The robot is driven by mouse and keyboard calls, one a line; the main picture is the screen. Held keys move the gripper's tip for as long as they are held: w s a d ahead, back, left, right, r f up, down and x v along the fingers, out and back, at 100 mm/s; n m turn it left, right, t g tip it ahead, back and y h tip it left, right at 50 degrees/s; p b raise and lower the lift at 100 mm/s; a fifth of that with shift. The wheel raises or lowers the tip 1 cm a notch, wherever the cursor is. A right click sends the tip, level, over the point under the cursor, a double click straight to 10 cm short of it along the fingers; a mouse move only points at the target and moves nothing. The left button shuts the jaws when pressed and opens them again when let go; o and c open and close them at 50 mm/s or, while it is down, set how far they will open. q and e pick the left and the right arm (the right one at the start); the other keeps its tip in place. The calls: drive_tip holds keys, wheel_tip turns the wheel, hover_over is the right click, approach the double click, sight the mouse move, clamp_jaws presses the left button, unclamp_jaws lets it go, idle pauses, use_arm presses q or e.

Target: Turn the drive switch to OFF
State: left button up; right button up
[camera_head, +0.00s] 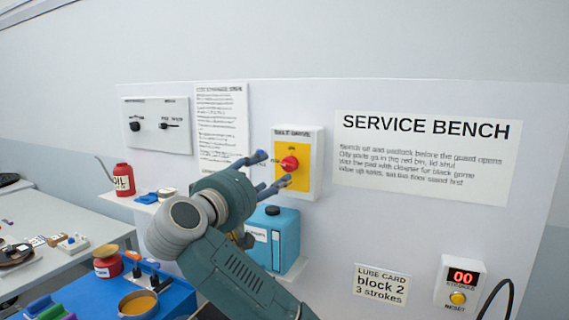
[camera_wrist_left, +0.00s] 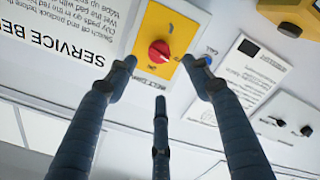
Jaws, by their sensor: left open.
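The drive switch is a red knob (camera_head: 289,163) on a yellow plate (camera_head: 303,179) in a white wall box, under a heading that seems to read BELT DRIVE. In the left wrist view the red knob (camera_wrist_left: 159,53) appears beyond the fingers, with the plate turned nearly upside down. I cannot clearly tell which way the knob points. My left gripper (camera_head: 274,170) is open and empty, just left of the knob in the head view. Its fingers (camera_wrist_left: 159,72) spread around the knob's line of sight in the wrist view; contact is not visible. My right gripper is not in view.
A blue container (camera_head: 285,232) stands on a small shelf below the switch. A red oil can (camera_head: 124,180) stands further left. A counter box (camera_head: 459,283) with a yellow button is at lower right. A blue bench (camera_head: 177,300) with tools lies at lower left.

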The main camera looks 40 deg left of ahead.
sight(286, 165)
use_arm(q)
drive_tip(key=p+x, duration=0.3)
drive_tip(key=x, duration=0.5)
drive_tip(key=shift+w, duration=0.35)
drive_tip(key=shift+w+a+f, duration=0.1)
drive_tip(key=shift+w+a, duration=0.05)
drive_tip(key=shift+w, duration=0.2)
drive_tip(key=shift+c, duration=0.2)
